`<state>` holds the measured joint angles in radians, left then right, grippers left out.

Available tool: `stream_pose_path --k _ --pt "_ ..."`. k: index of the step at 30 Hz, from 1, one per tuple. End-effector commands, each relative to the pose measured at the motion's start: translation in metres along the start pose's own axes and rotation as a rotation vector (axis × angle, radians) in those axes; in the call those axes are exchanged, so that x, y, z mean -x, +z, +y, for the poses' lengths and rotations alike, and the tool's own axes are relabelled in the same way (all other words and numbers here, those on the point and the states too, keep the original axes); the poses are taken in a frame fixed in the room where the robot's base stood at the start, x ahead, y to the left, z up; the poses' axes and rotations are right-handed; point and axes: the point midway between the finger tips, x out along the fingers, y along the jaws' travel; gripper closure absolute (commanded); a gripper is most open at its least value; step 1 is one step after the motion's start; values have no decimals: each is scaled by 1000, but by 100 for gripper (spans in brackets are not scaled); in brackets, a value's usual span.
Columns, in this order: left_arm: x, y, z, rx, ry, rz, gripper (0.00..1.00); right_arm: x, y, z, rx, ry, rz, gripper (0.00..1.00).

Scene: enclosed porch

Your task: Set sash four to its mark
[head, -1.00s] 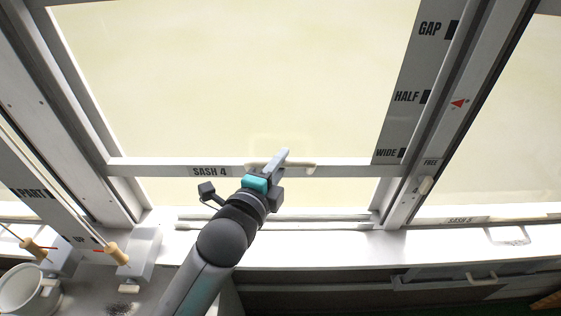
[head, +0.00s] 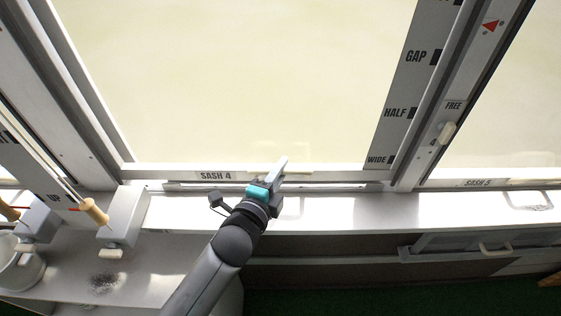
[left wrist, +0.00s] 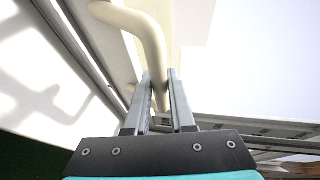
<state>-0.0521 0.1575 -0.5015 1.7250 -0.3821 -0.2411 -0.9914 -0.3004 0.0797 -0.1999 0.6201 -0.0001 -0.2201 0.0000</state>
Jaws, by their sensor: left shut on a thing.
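Sash 4 (head: 140,167) is the wide glazed frame with its labelled bottom rail just above the sill; a narrow strip shows between them. My left gripper (head: 278,170) is shut on the sash's cream handle (head: 298,172). In the left wrist view the handle (left wrist: 150,35) curves down between the fingers (left wrist: 158,98). A grey strip (head: 396,85) beside the glass carries GAP, HALF and WIDE with black marks, and another mark at the top edge. The red triangle (head: 490,26) on the post is higher than the GAP mark. A cream catch (head: 446,132) is below FREE. My right gripper is out of view.
Sash 5 (head: 483,182) is at the right. At the left are a wooden knob (head: 95,211) by an UP label, a grey block (head: 125,215) and a white pot (head: 20,268). Dark specks lie on the grey shelf (head: 165,262). A drawer-like panel (head: 440,252) is below the sill.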

Motion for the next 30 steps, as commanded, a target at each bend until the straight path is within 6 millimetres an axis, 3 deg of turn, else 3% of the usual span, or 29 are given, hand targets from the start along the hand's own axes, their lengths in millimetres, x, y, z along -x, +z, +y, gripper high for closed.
stream_pose_path --k 1,6,23,24,30 --pt "-2 1 19 2 14 -3 100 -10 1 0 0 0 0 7" --pt "-5 2 36 2 13 -3 100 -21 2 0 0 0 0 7" --pt "-6 3 45 2 18 -4 100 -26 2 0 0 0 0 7" --pt "-6 3 45 3 18 -4 74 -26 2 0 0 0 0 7" --pt "-6 3 43 1 14 -3 52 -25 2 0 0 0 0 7"
